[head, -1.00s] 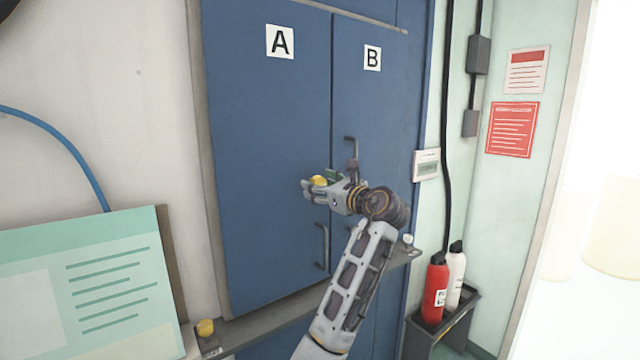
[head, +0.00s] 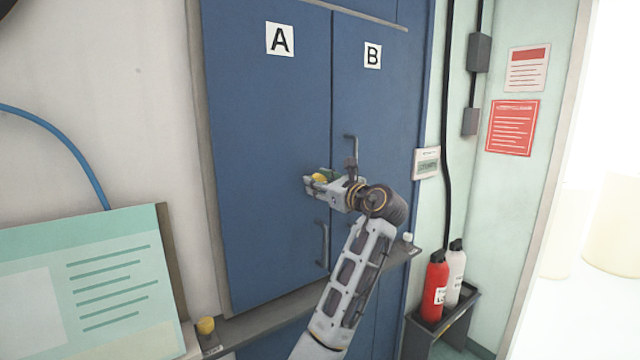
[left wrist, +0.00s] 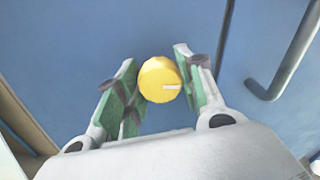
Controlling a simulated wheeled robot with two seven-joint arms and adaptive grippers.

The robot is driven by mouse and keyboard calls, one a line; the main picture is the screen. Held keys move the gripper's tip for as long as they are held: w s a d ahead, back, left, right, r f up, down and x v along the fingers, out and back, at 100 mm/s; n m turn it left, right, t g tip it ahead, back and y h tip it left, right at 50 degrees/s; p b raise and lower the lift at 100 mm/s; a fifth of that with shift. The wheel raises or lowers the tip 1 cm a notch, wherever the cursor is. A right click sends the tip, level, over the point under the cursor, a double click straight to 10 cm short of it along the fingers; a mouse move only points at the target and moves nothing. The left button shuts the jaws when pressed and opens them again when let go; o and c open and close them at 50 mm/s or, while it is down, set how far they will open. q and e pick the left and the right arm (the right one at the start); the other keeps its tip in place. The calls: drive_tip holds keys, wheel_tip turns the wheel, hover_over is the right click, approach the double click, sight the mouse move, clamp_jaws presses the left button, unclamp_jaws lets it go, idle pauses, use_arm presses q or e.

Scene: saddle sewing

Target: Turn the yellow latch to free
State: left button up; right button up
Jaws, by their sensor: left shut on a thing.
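The yellow latch (head: 319,178) is a round knob on the blue door marked A, near the seam with door B. It also shows in the left wrist view (left wrist: 160,79), with a short white mark pointing right. My left gripper (head: 316,182) reaches it from the right, and its green-padded fingers (left wrist: 152,88) are on either side of the knob, shut on it. The fingers hide part of the latch in the head view. My right gripper is not in view.
Door handles (head: 323,246) stick out on both doors. A grey ledge (head: 270,316) runs below, with another yellow knob (head: 206,326) at its left end and a white knob (head: 407,238) at its right. Fire extinguishers (head: 436,287) stand at the right.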

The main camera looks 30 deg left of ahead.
use_arm(q)
drive_tip(key=shift+n, duration=0.4)
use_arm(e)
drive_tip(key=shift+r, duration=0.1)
use_arm(q)
drive_tip(key=n, duration=0.4)
drive_tip(key=n+b, duration=0.1)
drive_tip(key=n, duration=0.3)
drive_tip(key=shift+f+n, duration=0.1)
drive_tip(key=shift+n, duration=0.3)
drive_tip(key=n+b, duration=0.1)
drive_tip(key=n, duration=0.3)
drive_tip(key=shift+b, duration=0.3)
drive_tip(key=n+b, duration=0.1)
drive_tip(key=n, duration=0.2)
drive_tip(key=shift+b, duration=0.35)
drive_tip(key=shift+n, duration=0.6)
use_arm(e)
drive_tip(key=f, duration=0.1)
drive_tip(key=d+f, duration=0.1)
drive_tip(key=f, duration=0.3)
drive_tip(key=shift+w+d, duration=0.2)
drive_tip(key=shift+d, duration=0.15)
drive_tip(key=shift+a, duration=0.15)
